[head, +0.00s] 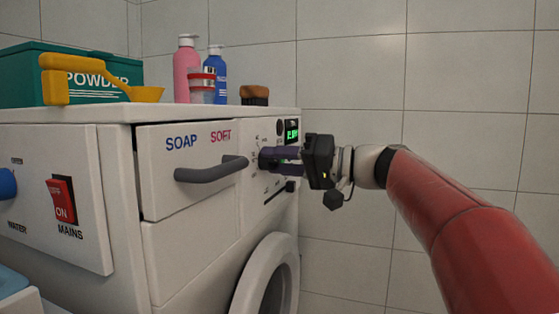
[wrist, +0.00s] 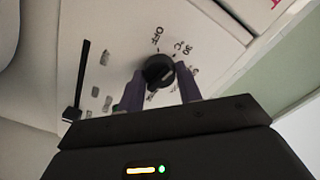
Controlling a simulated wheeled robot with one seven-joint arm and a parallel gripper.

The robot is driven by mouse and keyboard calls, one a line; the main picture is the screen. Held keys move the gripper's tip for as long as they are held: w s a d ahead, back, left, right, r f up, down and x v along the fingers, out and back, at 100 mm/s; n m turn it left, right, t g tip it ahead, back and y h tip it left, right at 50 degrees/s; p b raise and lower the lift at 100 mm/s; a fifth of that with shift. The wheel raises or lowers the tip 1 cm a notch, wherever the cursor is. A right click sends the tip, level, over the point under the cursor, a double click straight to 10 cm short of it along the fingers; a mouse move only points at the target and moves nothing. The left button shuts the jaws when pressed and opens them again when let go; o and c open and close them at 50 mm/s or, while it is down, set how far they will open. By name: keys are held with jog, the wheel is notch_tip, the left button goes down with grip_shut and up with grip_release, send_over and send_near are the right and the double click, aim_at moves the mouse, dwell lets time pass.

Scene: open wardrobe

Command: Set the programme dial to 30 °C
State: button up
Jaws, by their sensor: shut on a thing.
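The programme dial (wrist: 157,68) is a round black knob on the white washer's control panel. In the wrist view, OFF is printed above it and a 30 mark to its upper right; the other marks are partly hidden by my fingers. I cannot tell which mark its pointer faces. My gripper (head: 264,157) reaches the panel from the right in the head view, its fingers hiding most of the dial there. In the wrist view, its purple fingers (wrist: 159,84) stand on either side of the dial, shut on it.
A lit green display (head: 292,130) is above my gripper and a slider (head: 290,186) below it. The soap drawer (head: 190,165) with a grey handle is left of the dial. A red mains switch (head: 61,201) reads ON. Bottles, a brush (head: 254,95) and a powder box (head: 90,85) stand on top.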

jog(key=shift+m, duration=0.3)
jog(key=o, duration=1)
jog(key=v, duration=0.7)
jog(key=shift+d, duration=0.4)
jog(key=shift+s, duration=0.1)
